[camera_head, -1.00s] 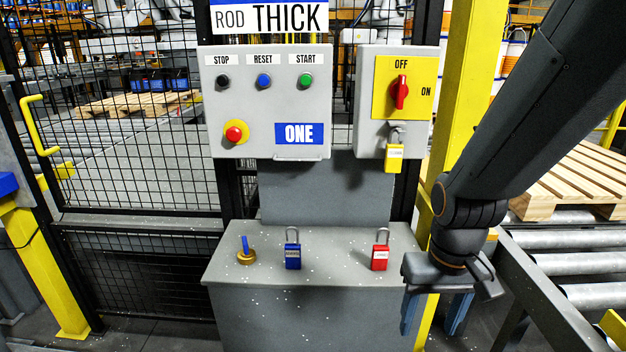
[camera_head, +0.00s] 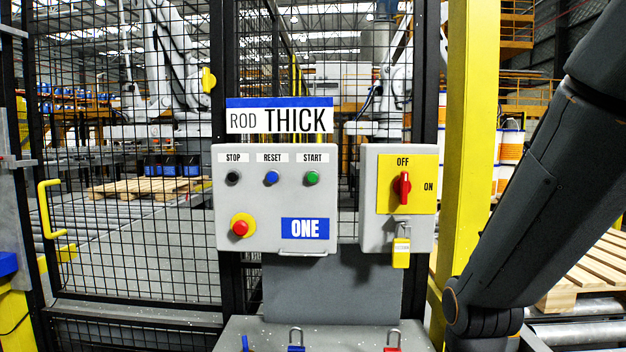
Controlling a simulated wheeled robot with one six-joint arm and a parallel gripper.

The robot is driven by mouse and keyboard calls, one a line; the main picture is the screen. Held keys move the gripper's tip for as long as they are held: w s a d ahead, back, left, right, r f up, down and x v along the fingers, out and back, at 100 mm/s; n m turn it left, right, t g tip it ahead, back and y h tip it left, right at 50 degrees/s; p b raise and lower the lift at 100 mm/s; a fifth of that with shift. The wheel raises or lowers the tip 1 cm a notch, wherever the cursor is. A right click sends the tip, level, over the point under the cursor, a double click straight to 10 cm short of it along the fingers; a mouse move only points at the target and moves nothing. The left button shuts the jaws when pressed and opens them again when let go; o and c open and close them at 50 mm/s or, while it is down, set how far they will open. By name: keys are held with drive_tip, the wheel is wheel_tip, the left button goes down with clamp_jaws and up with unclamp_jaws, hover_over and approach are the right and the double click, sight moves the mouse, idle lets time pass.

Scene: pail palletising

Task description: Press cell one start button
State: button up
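The cell ONE control box (camera_head: 275,198) is a grey panel on a post in front of the fence. Its green START button (camera_head: 312,178) is at the top right, beside the blue RESET button (camera_head: 271,178) and the black STOP button (camera_head: 233,178). A red emergency stop (camera_head: 240,227) on a yellow base sits below them. A blue label (camera_head: 305,229) reads ONE. My arm comes down the right side, apart from the panel. My gripper is below the picture's lower edge and cannot be seen.
A grey switch box (camera_head: 370,228) with a red rotary switch (camera_head: 404,188) and a yellow padlock (camera_head: 401,252) stands right of the panel. A grey shelf (camera_head: 320,338) below holds blue and red padlocks. A yellow post (camera_head: 470,140) and pallet (camera_head: 590,265) are at right.

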clamp_jaws()
idle(1.5)
